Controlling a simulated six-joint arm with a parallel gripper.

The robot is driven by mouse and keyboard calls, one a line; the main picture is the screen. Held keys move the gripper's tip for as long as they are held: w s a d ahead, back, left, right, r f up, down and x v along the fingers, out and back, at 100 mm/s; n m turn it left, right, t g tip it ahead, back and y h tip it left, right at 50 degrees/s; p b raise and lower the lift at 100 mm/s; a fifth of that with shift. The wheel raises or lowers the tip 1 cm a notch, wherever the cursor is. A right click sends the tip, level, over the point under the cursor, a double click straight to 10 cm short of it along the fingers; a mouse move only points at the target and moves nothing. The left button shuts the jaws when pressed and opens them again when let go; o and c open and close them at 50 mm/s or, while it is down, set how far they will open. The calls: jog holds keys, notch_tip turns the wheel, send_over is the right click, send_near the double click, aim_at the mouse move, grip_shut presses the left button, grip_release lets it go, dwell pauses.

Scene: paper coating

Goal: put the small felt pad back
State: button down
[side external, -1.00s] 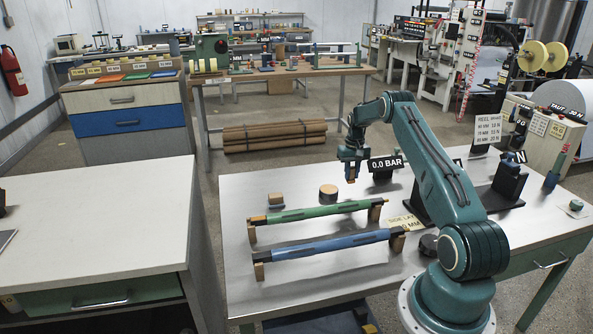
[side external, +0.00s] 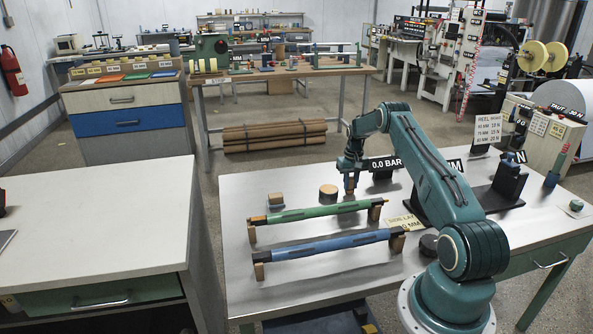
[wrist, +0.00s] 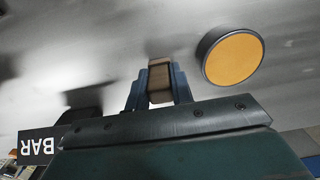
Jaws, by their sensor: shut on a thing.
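My gripper (side external: 350,188) is over the steel table, just right of the round pad, with its fingers pointing down. Its jaws are shut on a small brown block, which looks like the small felt pad (wrist: 160,82), between the blue fingers in the wrist view. The fingers hide part of it. It is close to the table top; I cannot tell whether it touches. The round pad (side external: 328,191), dark-sided with a tan top, sits beside it and also shows in the wrist view (wrist: 233,59). Another small tan block (side external: 276,199) lies further left.
A green roller (side external: 315,211) and a blue roller (side external: 325,244) lie on end supports nearer the camera. A 0.0 BAR sign (side external: 385,163) stands close to the right of my gripper. The steel table (side external: 240,188) is bare at its left back corner.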

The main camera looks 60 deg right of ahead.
aim_at(351, 177)
jog(key=c, duration=1.2)
grip_release()
notch_tip(351, 177, up, 12)
jog(key=shift+r, duration=0.1)
